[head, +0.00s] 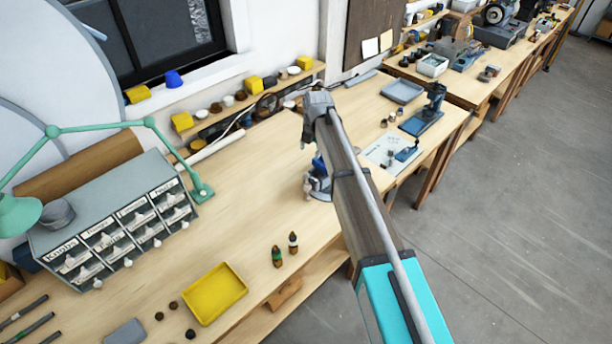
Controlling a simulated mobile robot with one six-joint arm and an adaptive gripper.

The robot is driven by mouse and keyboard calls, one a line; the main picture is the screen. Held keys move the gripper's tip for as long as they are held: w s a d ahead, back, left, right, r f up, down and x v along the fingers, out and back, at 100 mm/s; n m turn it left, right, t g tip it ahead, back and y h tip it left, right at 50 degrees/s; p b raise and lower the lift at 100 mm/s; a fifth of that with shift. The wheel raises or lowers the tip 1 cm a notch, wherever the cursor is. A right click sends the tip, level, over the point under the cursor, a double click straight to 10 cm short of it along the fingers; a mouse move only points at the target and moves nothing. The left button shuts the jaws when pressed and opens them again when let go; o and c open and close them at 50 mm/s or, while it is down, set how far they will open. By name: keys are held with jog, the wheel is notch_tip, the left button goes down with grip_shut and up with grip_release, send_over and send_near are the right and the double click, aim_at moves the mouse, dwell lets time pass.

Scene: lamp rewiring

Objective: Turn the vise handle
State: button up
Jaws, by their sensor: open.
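A small blue and grey device (318,187), which looks like the vise, stands near the front edge of the wooden workbench, left of my arm. My arm link covers its right side. Its handle is too small and too hidden to make out clearly. My arm reaches from the lower right up to a grey joint over the bench. I cannot make out my gripper; my arm appears to hide it.
Two small bottles (278,256) and a yellow tray (215,293) lie nearer on the bench. A grey drawer cabinet (120,215) and a green lamp arm (100,128) stand left. A blue-based tool (422,121) stands farther back. Bench between cabinet and device is mostly clear.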

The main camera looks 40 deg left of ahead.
aim_at(306, 176)
jog(key=shift+f, duration=0.15)
jog(key=f+b, duration=0.4)
jog(key=a+f+b, duration=0.1)
jog(key=f+b, duration=0.8)
jog(key=shift+a+f+b, duration=0.2)
jog(key=shift+a+b, duration=0.1)
jog(key=shift+a, duration=0.05)
dwell(0.4)
grip_shut()
dwell(0.4)
